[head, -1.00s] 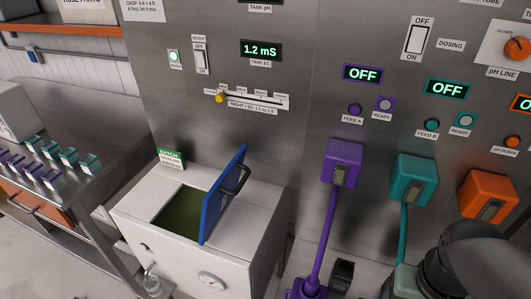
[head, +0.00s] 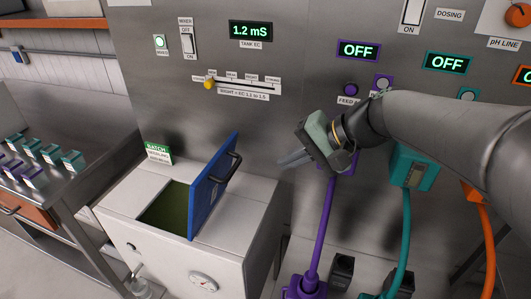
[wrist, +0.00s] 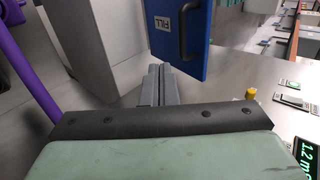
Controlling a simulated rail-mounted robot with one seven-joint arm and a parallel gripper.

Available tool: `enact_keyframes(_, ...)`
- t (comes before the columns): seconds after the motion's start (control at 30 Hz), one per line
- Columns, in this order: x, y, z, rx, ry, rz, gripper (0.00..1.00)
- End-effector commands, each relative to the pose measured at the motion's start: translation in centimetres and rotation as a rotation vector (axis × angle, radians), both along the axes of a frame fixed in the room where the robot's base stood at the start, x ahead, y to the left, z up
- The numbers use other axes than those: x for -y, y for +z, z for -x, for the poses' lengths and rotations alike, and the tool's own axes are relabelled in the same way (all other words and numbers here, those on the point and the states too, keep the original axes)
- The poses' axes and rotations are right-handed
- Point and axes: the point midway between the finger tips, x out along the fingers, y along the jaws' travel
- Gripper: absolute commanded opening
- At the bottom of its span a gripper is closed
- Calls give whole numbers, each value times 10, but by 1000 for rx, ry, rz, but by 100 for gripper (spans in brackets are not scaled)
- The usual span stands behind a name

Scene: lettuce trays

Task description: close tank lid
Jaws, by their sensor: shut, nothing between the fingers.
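The blue tank lid (head: 207,197) stands open, tilted up from the white tank (head: 250,215), with a dark handle (head: 229,166) on its right face. The square opening (head: 166,208) to its left shows green inside. My gripper (head: 282,162) is shut and empty, in the air to the right of the lid and apart from it. In the wrist view the shut fingers (wrist: 153,72) point toward the lid (wrist: 173,30), which bears a FILL label, and its handle (wrist: 187,38).
A steel panel with a yellow-knobbed slider (head: 209,84) rises behind the tank. A purple hose (head: 322,230) and a teal hose (head: 403,235) hang to the right. A steel bench (head: 70,185) with small teal and purple items stands at left.

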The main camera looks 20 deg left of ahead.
Motion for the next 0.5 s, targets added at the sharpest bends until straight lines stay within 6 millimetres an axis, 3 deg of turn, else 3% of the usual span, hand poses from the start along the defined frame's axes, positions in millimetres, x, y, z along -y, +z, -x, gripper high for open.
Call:
enact_keyframes(0.3, -52, -46, 2, -5, 4, 1, 0)
enact_keyframes(0.5, -80, -43, 2, -1, 1, 1, 0)
